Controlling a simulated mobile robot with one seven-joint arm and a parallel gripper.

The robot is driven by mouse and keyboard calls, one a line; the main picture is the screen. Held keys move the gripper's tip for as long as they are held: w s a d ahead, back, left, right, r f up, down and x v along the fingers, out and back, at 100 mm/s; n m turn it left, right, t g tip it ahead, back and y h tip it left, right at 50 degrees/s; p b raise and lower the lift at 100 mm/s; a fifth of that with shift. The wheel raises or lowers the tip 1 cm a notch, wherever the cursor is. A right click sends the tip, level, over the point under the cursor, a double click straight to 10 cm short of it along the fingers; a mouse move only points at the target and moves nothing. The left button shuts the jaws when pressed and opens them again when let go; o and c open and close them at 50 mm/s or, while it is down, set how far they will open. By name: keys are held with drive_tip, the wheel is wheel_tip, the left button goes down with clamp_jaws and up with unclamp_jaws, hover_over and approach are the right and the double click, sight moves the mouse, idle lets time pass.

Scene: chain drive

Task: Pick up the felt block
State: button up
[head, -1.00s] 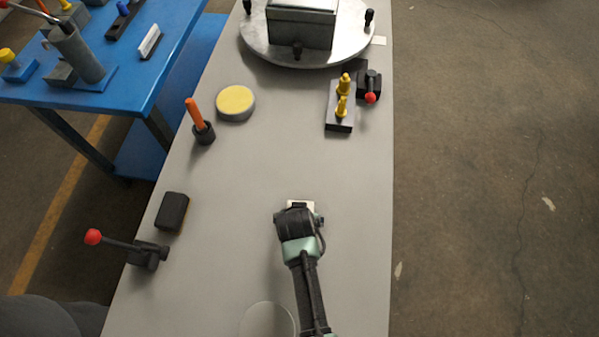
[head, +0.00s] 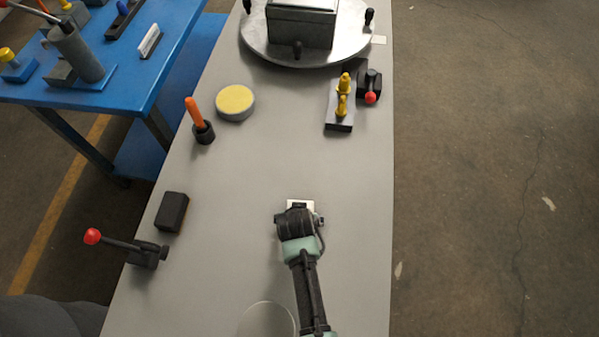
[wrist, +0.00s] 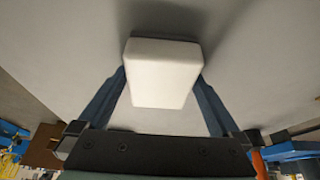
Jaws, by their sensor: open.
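The felt block, as I take it, is a pale white block (wrist: 160,70) with rounded edges, large in the middle of the wrist view. In the head view only part of it (head: 309,203) shows on the grey table, past the end of my arm. My gripper (wrist: 161,80) is open, with one blue finger on each side of the block. I cannot tell whether either finger touches it. In the head view the wrist hides the fingers and much of the block.
A dark block (head: 172,212) and a red-knobbed lever (head: 146,253) stand at the left edge. An orange-handled tool in a black cup (head: 203,132), a yellow-topped disc (head: 235,103) and a yellow-pegged block (head: 339,108) stand further back. The table around my gripper is clear.

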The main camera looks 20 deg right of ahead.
drive_tip(key=c, duration=1.2)
drive_tip(key=shift+r, duration=0.1)
wheel_tip(320, 180, up, 10)
drive_tip(key=shift+r, duration=0.2)
